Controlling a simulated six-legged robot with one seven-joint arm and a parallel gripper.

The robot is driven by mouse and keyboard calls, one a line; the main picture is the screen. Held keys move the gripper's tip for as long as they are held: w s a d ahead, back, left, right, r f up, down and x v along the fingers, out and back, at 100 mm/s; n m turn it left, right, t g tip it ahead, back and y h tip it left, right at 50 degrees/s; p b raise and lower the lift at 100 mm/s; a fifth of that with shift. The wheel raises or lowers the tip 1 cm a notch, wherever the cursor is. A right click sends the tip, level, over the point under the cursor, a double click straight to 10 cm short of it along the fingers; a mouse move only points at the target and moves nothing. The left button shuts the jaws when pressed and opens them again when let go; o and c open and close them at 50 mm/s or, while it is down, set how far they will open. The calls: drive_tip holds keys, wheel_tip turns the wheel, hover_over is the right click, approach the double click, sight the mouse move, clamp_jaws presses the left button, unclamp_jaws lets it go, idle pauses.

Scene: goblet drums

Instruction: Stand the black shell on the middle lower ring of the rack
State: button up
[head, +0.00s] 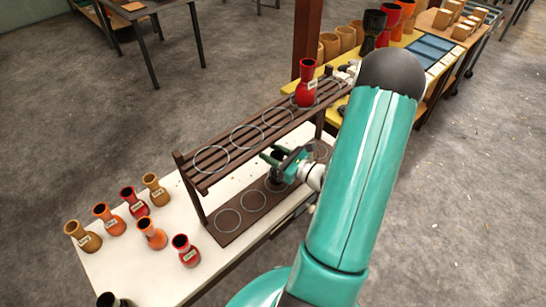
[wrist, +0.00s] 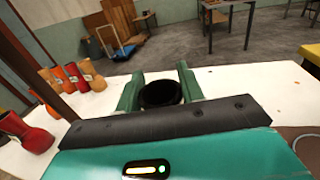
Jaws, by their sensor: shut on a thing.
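The black shell (wrist: 160,93) shows in the wrist view as a dark round mouth between the two green fingers of my gripper (wrist: 160,88), which is shut on it. In the head view, my gripper (head: 276,158) is between the rack's upper and lower shelves, above the middle of the lower shelf. The dark wooden rack (head: 202,178) has pale rings on both shelves. I cannot tell whether the shell's foot touches the lower shelf.
Several orange, red and tan shells (head: 150,232) stand on the white table (head: 120,262) at left. Another black object (head: 110,299) is at the bottom edge. The upper shelf is close above my gripper.

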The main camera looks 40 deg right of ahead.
drive_tip(key=shift+f, duration=0.9)
drive_tip(key=shift+f, duration=0.1)
drive_tip(key=o, duration=1.3)
drive_tip(key=shift+s+d, duration=0.1)
drive_tip(key=shift+s, duration=0.1)
drive_tip(key=v, duration=1.1)
drive_tip(key=shift+s, duration=0.3)
